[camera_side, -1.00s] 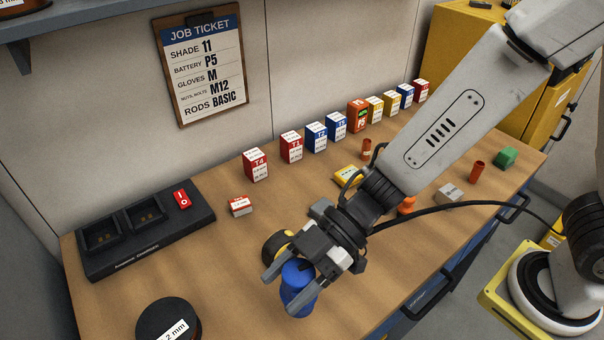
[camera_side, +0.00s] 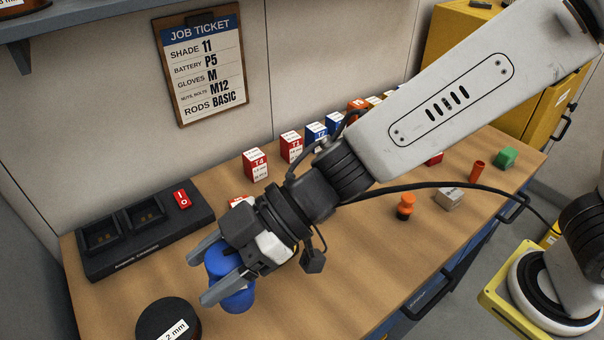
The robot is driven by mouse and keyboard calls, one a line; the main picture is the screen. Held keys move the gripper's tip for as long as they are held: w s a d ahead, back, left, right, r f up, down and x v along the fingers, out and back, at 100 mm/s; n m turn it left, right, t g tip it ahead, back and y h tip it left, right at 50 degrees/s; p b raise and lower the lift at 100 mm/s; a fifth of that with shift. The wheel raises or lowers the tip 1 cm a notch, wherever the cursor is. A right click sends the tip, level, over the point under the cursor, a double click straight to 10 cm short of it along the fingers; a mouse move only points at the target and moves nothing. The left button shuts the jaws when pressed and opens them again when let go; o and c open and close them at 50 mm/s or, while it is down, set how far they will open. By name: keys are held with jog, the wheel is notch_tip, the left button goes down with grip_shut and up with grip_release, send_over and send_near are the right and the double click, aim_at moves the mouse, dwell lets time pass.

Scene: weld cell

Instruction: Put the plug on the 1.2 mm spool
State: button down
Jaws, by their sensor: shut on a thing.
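My gripper (camera_side: 204,277) is shut on a blue, rounded cylindrical piece (camera_side: 238,300), which I take to be the plug. The piece is roughly upright between the two grey fingers, and part of it is hidden by the near finger. A dark round spool (camera_side: 155,314) lies at the bottom edge of the view, partly cut off. Its white label reads "2 mm" in the part that shows. The held piece is above and to the right of the spool in the picture, apart from it.
A black charger with a red switch (camera_side: 140,235) stands at the left. Several labelled boxes (camera_side: 255,165) line the back of the bench. An orange piece (camera_side: 405,207) and a small grey box (camera_side: 449,199) lie at the right. The front middle of the bench is clear.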

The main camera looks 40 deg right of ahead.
jog(key=w+a+f, duration=0.4)
jog(key=w+a, duration=0.2)
jog(key=a, duration=0.1)
send_over(156, 328)
jog(key=shift+s+d+f, duration=0.1)
jog(key=shift+f, duration=1.2)
jog(key=shift+s+d+f, duration=0.1)
jog(key=shift+f, duration=1.2)
jog(key=shift+w+a+f, duration=0.1)
jog(key=shift+f, duration=0.85)
jog(key=shift+w+a+f, duration=0.1)
jog(key=shift+f, duration=0.8)
jog(key=shift+f, duration=0.15)
grip_release()
